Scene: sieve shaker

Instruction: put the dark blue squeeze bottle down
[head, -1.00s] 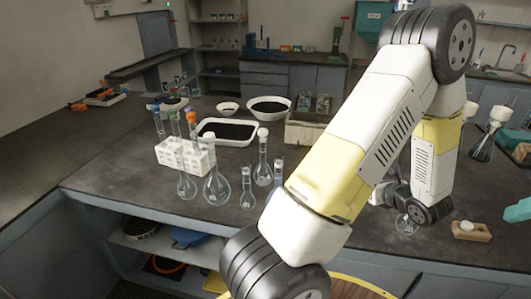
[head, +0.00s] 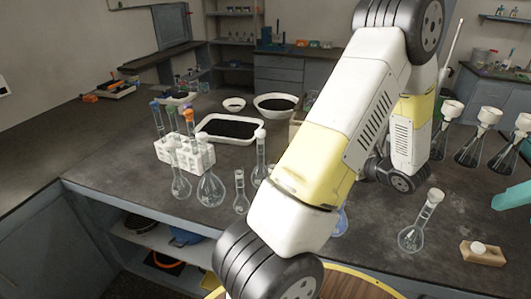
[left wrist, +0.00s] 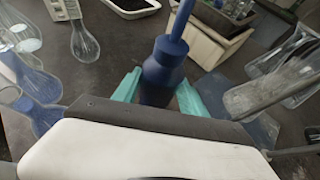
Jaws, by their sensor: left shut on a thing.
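The dark blue squeeze bottle (left wrist: 166,62) stands roughly upright in the left wrist view, its nozzle pointing up. My left gripper (left wrist: 158,92) is shut on its body, with a teal finger on each side. The bottle's base is hidden behind the gripper, so I cannot tell whether it touches the bench. In the head view my left arm hides the bottle and this gripper. My right gripper (head: 519,172) shows only in part at the right edge of the head view, its teal fingers apart with nothing seen between them.
Glass flasks (head: 210,188) and a white tube rack (head: 184,153) stand left of my arm on the dark bench (head: 110,165). A stoppered flask (head: 412,236) and a wooden block (head: 483,254) are at right. Several funnel-topped flasks (head: 474,150) stand behind. A black-filled tray (head: 228,130) lies farther back.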

